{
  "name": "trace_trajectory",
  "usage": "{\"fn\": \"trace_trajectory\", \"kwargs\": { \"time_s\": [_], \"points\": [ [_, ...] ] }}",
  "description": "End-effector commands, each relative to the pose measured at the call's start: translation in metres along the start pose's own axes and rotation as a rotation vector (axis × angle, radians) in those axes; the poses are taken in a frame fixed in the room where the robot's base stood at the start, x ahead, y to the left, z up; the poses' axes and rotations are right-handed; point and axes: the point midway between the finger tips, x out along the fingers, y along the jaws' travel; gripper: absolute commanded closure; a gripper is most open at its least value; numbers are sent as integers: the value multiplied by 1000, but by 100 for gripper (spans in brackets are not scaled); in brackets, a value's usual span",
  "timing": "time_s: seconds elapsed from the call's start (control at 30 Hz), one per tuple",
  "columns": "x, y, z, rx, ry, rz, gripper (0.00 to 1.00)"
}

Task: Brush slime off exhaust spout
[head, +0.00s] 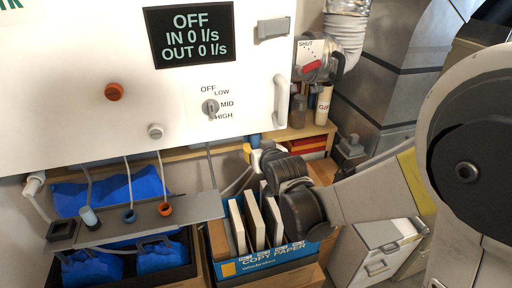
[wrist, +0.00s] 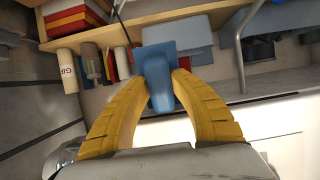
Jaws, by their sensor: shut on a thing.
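My gripper (wrist: 163,92) has its yellow fingers closed on a blue tool (wrist: 158,85) with a rounded handle and a wider flat part; I see no bristles, so I cannot confirm it is the brush. In the head view my gripper (head: 252,154) is beside the lower right edge of the white cabinet (head: 60,90), above the copy paper box, and mostly hidden by my wrist. A short white pipe end (head: 35,183) sticks out under the cabinet's left corner. I cannot tell whether it is the exhaust spout, and no slime is distinguishable.
A grey shelf (head: 190,208) holding a small bottle and rings lies under the cabinet. The blue copy paper box (head: 270,262) stands below my wrist. A vertical handle (head: 281,100) juts from the cabinet's right side. Bottles and a red-handled valve (head: 312,66) are behind.

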Motion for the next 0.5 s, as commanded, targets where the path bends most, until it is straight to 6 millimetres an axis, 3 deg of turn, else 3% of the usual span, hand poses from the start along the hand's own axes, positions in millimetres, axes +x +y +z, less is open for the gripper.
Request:
{"fn": "trace_trajectory", "kwargs": {
  "time_s": [0.5],
  "points": [
    [2,-9,-1,-1,2,-1,100]
  ]
}}
